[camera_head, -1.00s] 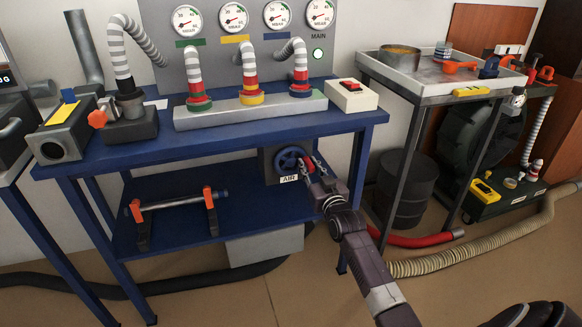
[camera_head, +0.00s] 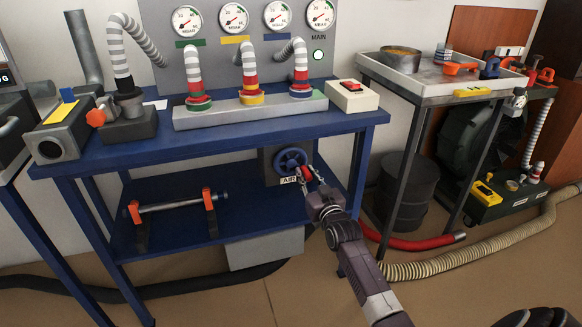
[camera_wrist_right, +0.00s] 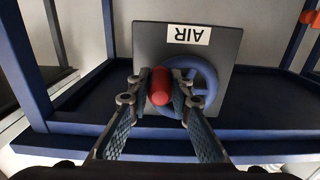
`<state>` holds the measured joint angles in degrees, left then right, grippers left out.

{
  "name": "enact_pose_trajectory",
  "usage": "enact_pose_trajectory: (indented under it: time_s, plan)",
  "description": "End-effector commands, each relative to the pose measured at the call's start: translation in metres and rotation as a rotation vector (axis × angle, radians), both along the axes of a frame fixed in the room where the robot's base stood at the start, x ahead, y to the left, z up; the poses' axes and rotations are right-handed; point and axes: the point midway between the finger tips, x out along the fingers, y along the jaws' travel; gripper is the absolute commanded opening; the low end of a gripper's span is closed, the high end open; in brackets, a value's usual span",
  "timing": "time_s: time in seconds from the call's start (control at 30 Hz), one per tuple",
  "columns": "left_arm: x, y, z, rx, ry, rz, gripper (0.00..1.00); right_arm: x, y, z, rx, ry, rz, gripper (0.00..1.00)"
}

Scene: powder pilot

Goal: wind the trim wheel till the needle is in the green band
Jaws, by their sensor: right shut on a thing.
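The blue trim wheel (camera_head: 290,161) is on a dark box marked AIR under the blue bench. It also shows upside down in the right wrist view (camera_wrist_right: 211,82). My right gripper (camera_head: 309,179) is shut on the wheel's red handle (camera_wrist_right: 160,84), at the wheel's lower right in the head view. The fingers lie on both sides of the handle. Several round dials stand on the grey panel above, among them the MAIN gauge (camera_head: 320,13).
The blue bench (camera_head: 230,137) overhangs the wheel box. A clamped rod (camera_head: 180,204) lies on the lower shelf. A steel table (camera_head: 437,88) and black drum (camera_head: 404,190) stand to the right. A red hose (camera_head: 425,243) lies on the floor beside my right arm.

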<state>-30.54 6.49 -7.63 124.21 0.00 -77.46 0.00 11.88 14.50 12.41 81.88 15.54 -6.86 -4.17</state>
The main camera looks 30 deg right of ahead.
Motion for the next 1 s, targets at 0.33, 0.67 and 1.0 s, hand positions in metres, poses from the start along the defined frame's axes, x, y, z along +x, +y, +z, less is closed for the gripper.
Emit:
enact_pose_trajectory:
  time_s: [0.33, 0.67, 1.0]
  plan:
    - [0.000, 0.000, 0.000, 0.000, 0.000, 0.000, 0.40, 0.001, 0.003, -0.001, 0.001, -0.002, 0.001, 0.00]
    - [-0.001, 0.000, 0.015, -0.002, -0.010, 0.002, 0.40, 0.006, 0.022, -0.014, 0.000, -0.005, 0.001, 0.00]
    - [-0.001, 0.000, 0.015, -0.001, -0.008, 0.002, 0.40, 0.007, 0.027, -0.012, 0.000, -0.007, 0.001, 0.00]
